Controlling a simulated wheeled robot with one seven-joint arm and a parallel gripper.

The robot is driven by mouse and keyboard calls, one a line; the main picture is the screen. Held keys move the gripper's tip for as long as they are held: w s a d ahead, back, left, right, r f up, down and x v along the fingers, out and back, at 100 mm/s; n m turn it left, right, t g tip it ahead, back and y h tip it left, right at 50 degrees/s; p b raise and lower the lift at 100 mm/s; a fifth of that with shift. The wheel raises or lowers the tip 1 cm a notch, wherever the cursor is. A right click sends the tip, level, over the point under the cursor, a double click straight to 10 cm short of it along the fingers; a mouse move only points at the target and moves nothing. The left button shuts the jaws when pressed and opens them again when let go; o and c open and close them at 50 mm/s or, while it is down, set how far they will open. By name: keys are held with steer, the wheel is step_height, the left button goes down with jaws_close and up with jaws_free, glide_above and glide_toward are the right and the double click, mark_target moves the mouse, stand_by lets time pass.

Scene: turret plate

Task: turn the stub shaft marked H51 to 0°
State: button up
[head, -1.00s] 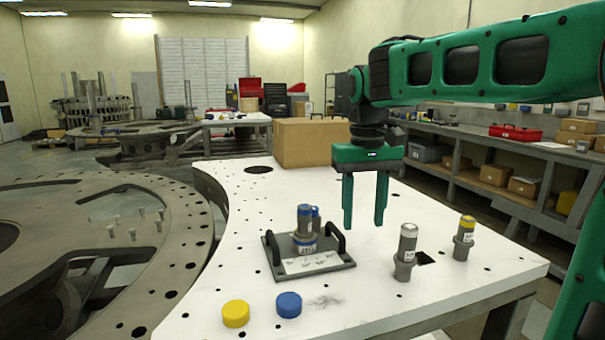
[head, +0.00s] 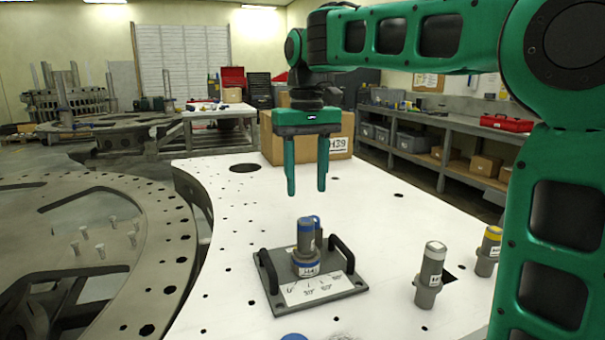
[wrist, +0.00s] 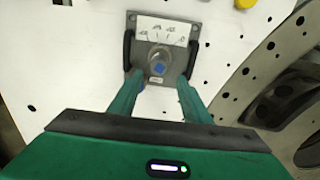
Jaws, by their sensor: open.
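A grey stub shaft (head: 306,240) with a blue top stands upright in a dark plate fixture (head: 347,287) with two black handles. Its white collar label is too small to read surely. A white angle scale (head: 315,289) lies on the plate's near side, its figures blurred. In the wrist view the shaft (wrist: 158,66) shows from above, between and ahead of the fingers.
Two more stub shafts, one white-topped (head: 431,270) and one yellow-topped (head: 489,250), stand to the right on the white table (head: 210,280). A blue cap (head: 294,337) is at the bottom edge. A cardboard box (head: 340,150) stands behind. The table left of the plate is clear.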

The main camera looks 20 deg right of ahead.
mark_target(306, 220)
steer(key=shift+w+a+f, duration=0.2)
steer(key=shift+w+a, duration=0.05)
steer(key=shift+d+f, duration=0.15)
steer(key=shift+f, duration=0.5)
steer(key=shift+d+f, duration=0.15)
steer(key=shift+f, duration=3.5)
steer(key=c, duration=0.8)
